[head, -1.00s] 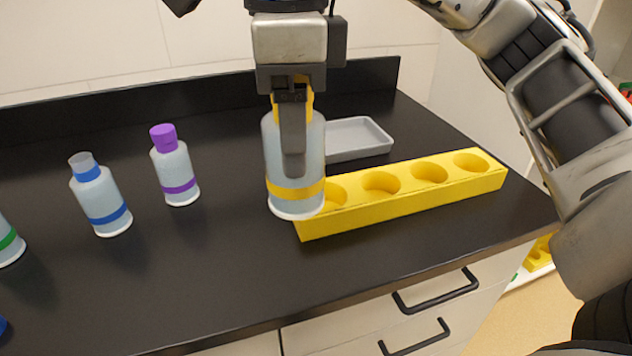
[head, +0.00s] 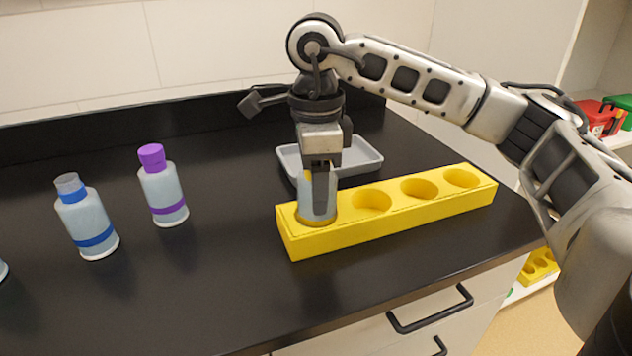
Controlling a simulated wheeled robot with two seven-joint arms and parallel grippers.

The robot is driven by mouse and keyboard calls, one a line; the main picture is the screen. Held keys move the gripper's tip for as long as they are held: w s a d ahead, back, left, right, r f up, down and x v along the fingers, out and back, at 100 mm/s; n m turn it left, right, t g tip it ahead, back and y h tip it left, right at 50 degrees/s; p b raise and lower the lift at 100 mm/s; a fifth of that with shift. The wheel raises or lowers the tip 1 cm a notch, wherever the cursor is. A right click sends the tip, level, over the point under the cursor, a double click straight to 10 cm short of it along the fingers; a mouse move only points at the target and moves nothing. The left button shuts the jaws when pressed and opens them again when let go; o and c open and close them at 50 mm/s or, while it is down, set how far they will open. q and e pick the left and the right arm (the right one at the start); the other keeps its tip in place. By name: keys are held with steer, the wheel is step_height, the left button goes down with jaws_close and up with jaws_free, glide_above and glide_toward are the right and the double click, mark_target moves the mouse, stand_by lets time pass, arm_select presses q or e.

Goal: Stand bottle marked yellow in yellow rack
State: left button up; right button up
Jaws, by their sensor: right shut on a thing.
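The yellow rack (head: 352,235) lies on the black counter and has a row of several round holes. The bottle marked yellow (head: 305,206) stands upright in the rack's leftmost hole, its lower part hidden inside. My right gripper (head: 320,205) points down over that hole and is shut on the bottle, covering much of it. My left gripper is not in view.
A bottle with a purple cap and band (head: 164,190) and a bottle with a blue band (head: 88,222) stand to the left. A grey tray (head: 362,160) lies behind the rack. The counter in front of the rack is clear.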

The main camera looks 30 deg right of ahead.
steer(key=shift+f, duration=0.1)
steer(key=shift+f, duration=0.25)
steer(key=o, duration=1.1)
steer(key=shift+o, duration=0.6)
steer(key=shift+r, duration=0.2)
